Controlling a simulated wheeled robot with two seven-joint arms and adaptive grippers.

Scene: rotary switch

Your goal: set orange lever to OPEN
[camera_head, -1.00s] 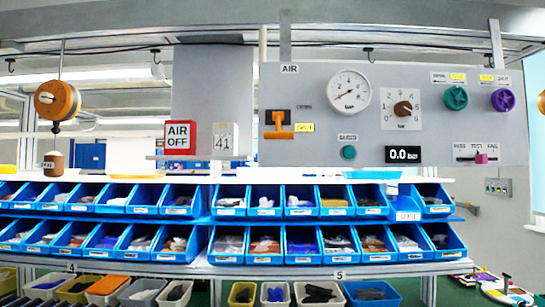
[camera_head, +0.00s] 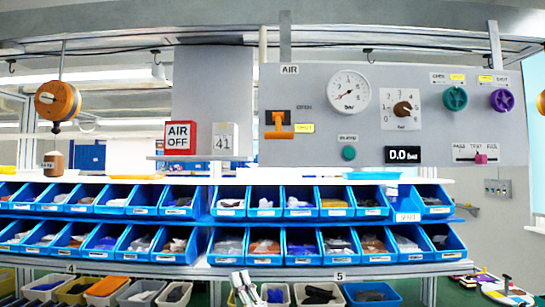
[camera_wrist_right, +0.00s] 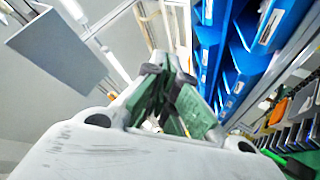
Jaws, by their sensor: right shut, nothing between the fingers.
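The orange lever (camera_head: 278,124) is on the grey AIR panel in the head view, in front of a black plate. A short stem leads down to a level bar at its lower end. An OPEN label (camera_head: 304,107) is to the right of its upper part, and a yellow label (camera_head: 304,128), too small to read surely, is lower, beside the bar. My right gripper (camera_head: 243,276) shows at the bottom edge, in front of the lower bins, well below the lever. In the right wrist view its fingers (camera_wrist_right: 166,82) are together and empty. My left gripper is out of view.
The AIR panel (camera_head: 430,110) also carries a gauge (camera_head: 349,88), a brown knob (camera_head: 402,108), green and purple knobs and a display reading 0.0 bar (camera_head: 404,155). An AIR OFF sign (camera_head: 181,136) stands left. Rows of blue bins (camera_head: 230,246) fill the space below.

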